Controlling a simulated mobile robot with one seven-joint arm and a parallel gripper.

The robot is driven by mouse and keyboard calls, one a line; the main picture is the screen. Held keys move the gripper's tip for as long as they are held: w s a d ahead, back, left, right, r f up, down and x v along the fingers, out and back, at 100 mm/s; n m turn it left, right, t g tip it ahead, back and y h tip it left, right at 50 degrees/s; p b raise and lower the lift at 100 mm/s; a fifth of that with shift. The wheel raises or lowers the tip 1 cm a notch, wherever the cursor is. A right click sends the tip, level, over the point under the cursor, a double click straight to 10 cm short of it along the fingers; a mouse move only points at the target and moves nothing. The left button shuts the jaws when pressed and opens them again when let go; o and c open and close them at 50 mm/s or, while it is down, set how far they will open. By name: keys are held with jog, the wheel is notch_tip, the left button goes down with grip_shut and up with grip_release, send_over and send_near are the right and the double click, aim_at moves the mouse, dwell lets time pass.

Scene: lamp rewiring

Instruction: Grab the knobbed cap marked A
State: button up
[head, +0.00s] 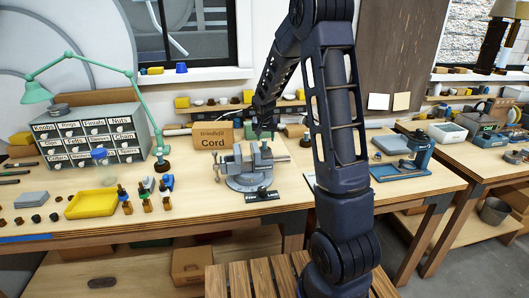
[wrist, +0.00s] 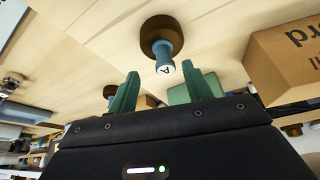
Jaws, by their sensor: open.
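In the wrist view the knobbed cap marked A (wrist: 166,48) has a round brown base and a blue-grey stem with a white end bearing a black "A". It stands on the pale wood table, just beyond and between my fingertips, apart from them. My gripper (wrist: 160,82) is open and empty, with two green fingers spread to either side of the cap's line. In the head view my gripper (head: 265,128) is low over the table behind the grey vise, right of the Cord box. I cannot make out the cap in the head view.
The cardboard Cord box (wrist: 285,62) is close on the right in the wrist view. A second blue knobbed piece (wrist: 92,82) stands to the left. The grey vise (head: 250,170) stands in front of my gripper. A yellow tray (head: 92,204) and small bottles are at left.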

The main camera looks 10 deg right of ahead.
aim_at(264, 140)
jog(key=shift+w+a+x, duration=0.1)
jog(key=shift+a+x, duration=0.05)
jog(key=shift+x, duration=1.1)
jog(key=shift+w+a+x, duration=0.1)
jog(key=shift+w+x, duration=0.05)
jog(key=shift+x, duration=1.15)
jog(key=shift+c, duration=0.4)
grip_shut()
